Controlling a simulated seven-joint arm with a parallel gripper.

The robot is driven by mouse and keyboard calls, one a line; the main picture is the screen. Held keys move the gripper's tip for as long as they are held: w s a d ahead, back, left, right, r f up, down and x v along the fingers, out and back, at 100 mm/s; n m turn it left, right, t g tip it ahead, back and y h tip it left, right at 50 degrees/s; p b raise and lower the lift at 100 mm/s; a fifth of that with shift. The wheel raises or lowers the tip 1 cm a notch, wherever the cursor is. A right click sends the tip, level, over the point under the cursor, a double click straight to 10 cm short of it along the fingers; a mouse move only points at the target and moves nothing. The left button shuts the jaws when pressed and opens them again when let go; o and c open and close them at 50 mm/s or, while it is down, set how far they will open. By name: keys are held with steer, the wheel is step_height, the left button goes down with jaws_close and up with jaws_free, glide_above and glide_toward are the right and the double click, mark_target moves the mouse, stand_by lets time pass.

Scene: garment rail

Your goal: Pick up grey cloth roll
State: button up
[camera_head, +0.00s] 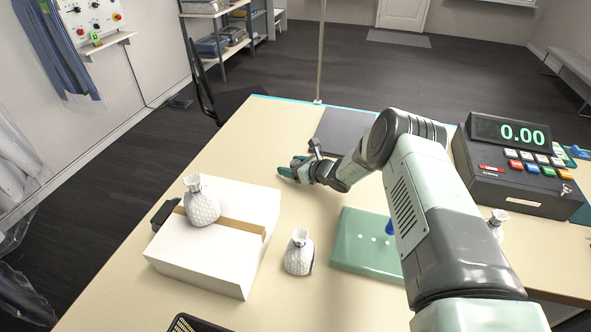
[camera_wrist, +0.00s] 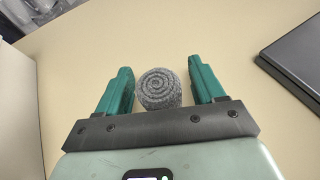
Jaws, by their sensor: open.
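The grey cloth roll (camera_wrist: 160,89) shows its spiral end in the wrist view, on the beige table. My gripper (camera_wrist: 161,85) is open, with one green finger on each side of the roll. A narrow gap shows between the roll and each finger. In the head view my gripper (camera_head: 290,172) is low over the table, right of the white box. I cannot make out the roll there.
A white box (camera_head: 205,265) with a patterned pouch (camera_head: 202,205) on top stands to the left. Another pouch (camera_head: 299,252) and a green board (camera_head: 360,245) are nearer. A dark flat panel (camera_head: 345,135) lies behind my arm. A cash register (camera_head: 515,165) stands at right.

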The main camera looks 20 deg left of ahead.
steer(key=c, duration=1)
steer(key=shift+r, duration=0.1)
